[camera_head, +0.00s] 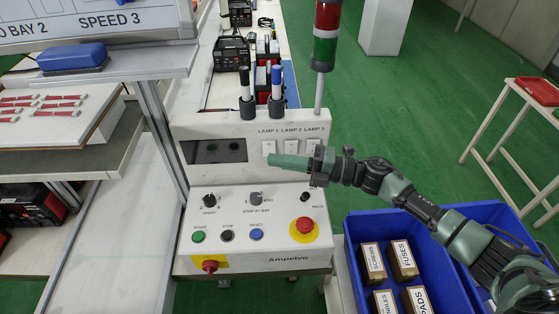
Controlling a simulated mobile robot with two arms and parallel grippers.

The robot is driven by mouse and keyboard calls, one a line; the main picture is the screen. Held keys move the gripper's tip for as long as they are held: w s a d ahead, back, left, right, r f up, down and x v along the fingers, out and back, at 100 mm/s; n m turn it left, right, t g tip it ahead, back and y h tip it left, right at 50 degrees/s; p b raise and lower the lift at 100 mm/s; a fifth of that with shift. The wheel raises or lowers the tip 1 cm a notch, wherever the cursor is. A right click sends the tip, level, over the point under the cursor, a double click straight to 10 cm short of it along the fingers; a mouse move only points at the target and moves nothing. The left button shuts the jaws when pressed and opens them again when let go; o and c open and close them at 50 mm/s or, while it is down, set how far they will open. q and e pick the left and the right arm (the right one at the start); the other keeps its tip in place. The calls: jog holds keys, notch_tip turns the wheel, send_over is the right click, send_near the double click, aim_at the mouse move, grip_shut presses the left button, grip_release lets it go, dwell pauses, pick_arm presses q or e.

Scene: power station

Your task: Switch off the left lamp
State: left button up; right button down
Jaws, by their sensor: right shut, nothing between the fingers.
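The white control panel (216,131) has three white rocker switches under the labels LAMP 1, LAMP 2 and LAMP 3. The left one, the LAMP 1 switch (268,146), shows just above my fingertips. The LAMP 2 switch (291,146) and LAMP 3 switch (314,144) are to its right, their lower parts near or behind my gripper. My right gripper (273,160) is shut and empty, pointing left across the panel, with its green tips at the lower edge of the LAMP 1 switch. I cannot tell whether they touch it. My left gripper is out of view.
Below are knobs, coloured buttons and a red emergency stop (304,226). A signal tower (325,38) and pens in holders (277,100) stand on top of the panel. A blue crate (352,262) with small boxes is at the lower right. A shelf (60,160) is at left.

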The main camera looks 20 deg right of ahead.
pick_arm(q)
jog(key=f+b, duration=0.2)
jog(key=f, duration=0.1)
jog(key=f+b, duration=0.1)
jog(key=b, duration=0.1)
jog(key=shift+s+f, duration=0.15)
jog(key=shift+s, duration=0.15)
pick_arm(e)
jog(key=v, duration=1)
jog(key=shift+r, duration=0.25)
jog(key=shift+w, duration=0.1)
